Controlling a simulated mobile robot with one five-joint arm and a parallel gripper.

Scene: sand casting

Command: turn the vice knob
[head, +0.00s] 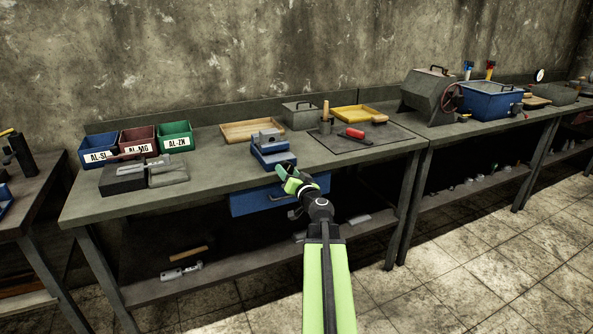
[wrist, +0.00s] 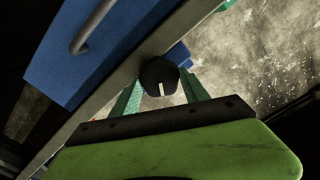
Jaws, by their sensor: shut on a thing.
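The blue and grey vice (head: 268,155) sits at the front edge of the workbench. My gripper (head: 287,172) is at that edge, just in front of the vice. In the wrist view, a dark round knob (wrist: 157,72) with a white mark stands between the two green fingers of my gripper (wrist: 160,88). The fingers are shut on the knob, one on each side. A bit of the vice's blue body (wrist: 180,53) shows behind the knob. In the head view my gripper hides the knob.
A blue drawer (head: 262,200) with a handle hangs under the bench edge, close below my gripper. Metal bins (head: 178,137), a grey moulding box (head: 122,178) and a wooden tray (head: 252,130) stand on the bench. A red-handled tool (head: 352,132) lies on the dark mat.

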